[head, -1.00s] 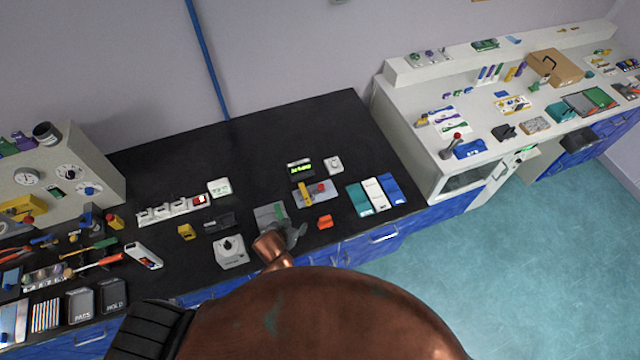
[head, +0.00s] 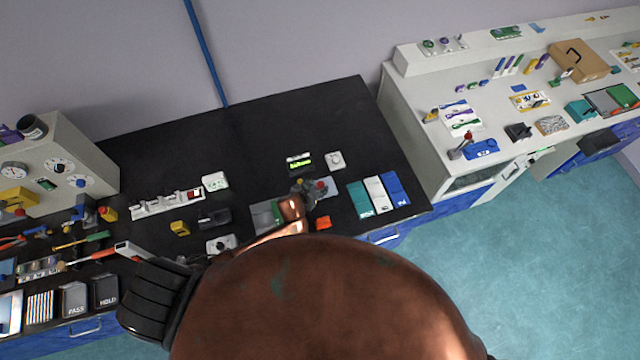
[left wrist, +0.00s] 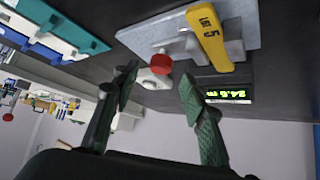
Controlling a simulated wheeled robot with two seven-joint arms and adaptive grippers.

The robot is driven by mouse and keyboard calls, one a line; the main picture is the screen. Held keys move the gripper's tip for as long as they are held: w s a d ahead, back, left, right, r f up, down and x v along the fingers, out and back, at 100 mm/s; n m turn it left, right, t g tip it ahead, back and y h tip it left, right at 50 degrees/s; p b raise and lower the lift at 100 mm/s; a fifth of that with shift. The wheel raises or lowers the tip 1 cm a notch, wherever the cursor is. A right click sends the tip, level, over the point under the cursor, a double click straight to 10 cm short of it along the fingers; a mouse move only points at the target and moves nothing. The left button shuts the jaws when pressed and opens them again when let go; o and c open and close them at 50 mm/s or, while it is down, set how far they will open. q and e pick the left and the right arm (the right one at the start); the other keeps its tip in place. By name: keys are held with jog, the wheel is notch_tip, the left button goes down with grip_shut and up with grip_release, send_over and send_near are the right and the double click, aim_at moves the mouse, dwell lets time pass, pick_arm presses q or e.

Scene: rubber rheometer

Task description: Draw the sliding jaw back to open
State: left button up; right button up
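A small clamp fixture on a light grey base plate (left wrist: 130,37) hangs at the top of the left wrist view. It has grey jaw blocks (left wrist: 185,45), a red knob (left wrist: 160,64) and a yellow strip marked "LOT 5" (left wrist: 208,38) lying across it. In the head view the red knob (head: 320,185) shows on the black bench, with much of the fixture behind my gripper. My left gripper (left wrist: 155,85) is open and empty, its fingers pointing toward the red knob, seemingly apart from it. It shows in the head view (head: 302,188) over the fixture. My right gripper is not in view.
A green-lit display (head: 300,162) and a white dial box (head: 335,160) stand behind the fixture. An orange block (head: 323,223) lies in front. Teal, white and blue slabs (head: 378,195) lie to the right. The back of the black bench (head: 270,125) is clear.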

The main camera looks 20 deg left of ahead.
aim_at(321, 184)
pick_arm(q)
jog(key=shift+x, duration=1.2)
jog(key=shift+w+f, duration=0.2)
jog(key=shift+w, duration=0.05)
jog(key=shift+d, duration=0.1)
jog(key=c, duration=1.1)
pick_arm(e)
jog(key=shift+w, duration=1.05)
